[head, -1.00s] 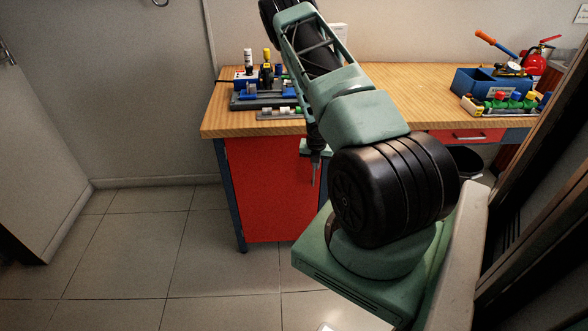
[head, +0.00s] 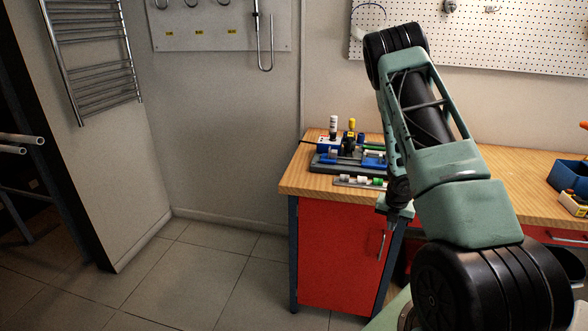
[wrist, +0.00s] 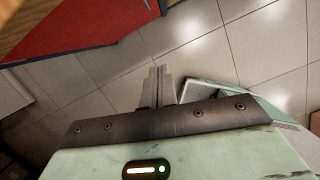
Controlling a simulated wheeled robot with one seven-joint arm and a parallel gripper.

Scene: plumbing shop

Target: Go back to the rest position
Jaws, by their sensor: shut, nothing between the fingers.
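My gripper (wrist: 157,84) shows in the wrist view with its two fingers together and nothing between them. Below the fingers there is tiled floor. In the head view my arm is folded upward and then down, and the gripper (head: 383,243) hangs beside the red cabinet front, partly hidden by my arm. It points down and is apart from the bench top.
A wooden workbench (head: 300,181) with a red cabinet door (head: 338,255) stands behind my arm. Blue fixtures (head: 345,150) and a strip of small fittings (head: 358,181) lie on it. A blue bin (head: 568,177) sits right. Tiled floor (head: 200,270) is clear at left.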

